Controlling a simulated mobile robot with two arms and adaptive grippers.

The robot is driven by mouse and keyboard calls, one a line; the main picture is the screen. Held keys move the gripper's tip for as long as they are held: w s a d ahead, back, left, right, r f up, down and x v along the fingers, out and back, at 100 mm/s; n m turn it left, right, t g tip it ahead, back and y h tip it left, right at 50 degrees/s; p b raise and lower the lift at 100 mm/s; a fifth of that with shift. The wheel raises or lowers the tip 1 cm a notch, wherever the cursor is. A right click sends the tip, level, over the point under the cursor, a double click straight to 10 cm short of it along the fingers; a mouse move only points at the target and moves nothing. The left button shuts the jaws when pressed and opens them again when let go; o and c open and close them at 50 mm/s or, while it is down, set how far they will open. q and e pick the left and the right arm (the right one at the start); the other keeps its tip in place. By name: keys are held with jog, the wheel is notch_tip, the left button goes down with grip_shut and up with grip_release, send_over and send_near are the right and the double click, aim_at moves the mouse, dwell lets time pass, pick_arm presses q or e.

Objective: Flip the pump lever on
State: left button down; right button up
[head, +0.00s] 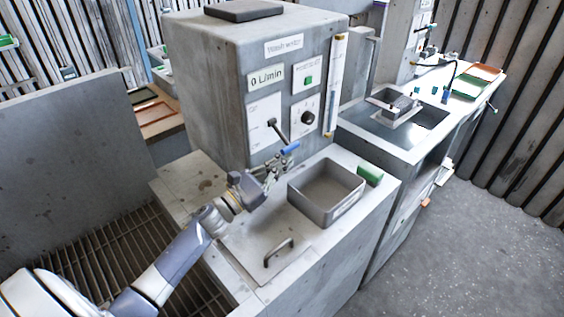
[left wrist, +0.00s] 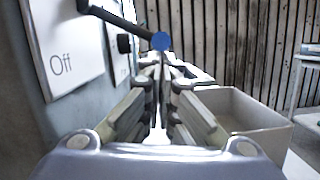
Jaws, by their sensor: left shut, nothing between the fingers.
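The pump lever (head: 279,132) is a dark rod with a blue end, on a white plate on the front of the grey wash-water housing (head: 215,85). It slopes down and outward to the right. In the left wrist view the lever (left wrist: 122,22) comes in from the upper left, its round blue knob (left wrist: 160,41) just beyond my fingertips. The plate reads "Off" below the lever. My left gripper (head: 284,160) is shut and empty, just below the blue end; I cannot tell whether they touch. It also shows in the left wrist view (left wrist: 161,68). My right gripper is out of view.
The display (head: 265,78) reads "0 L/min". A green button (head: 308,79) and black knob (head: 307,117) sit right of the lever. An empty grey basin (head: 330,212), a green block (head: 370,174) and a metal handle (head: 279,252) are on the counter below.

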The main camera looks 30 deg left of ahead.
pick_arm(q)
jog(key=shift+d+r+n, duration=0.2)
jog(key=shift+r+n, duration=0.05)
jog(key=shift+n, duration=0.15)
jog(key=shift+s, duration=0.1)
jog(key=shift+s+d+r+n+y+p, duration=0.15)
jog(key=shift+d+r+n+p, duration=0.15)
jog(key=shift+n, duration=0.2)
jog(key=shift+d+r+n+y+p, duration=0.15)
jog(key=shift+r+n+p, duration=0.2)
jog(key=shift+n, duration=0.15)
notch_tip(320, 180, up, 8)
jog(key=d+n+y+p, duration=0.2)
jog(key=n+y+p, duration=0.1)
jog(key=n+p, duration=0.4)
jog(key=shift+s+r+n, duration=0.2)
jog(key=shift+s+n, duration=0.15)
jog(key=shift+n, duration=0.35)
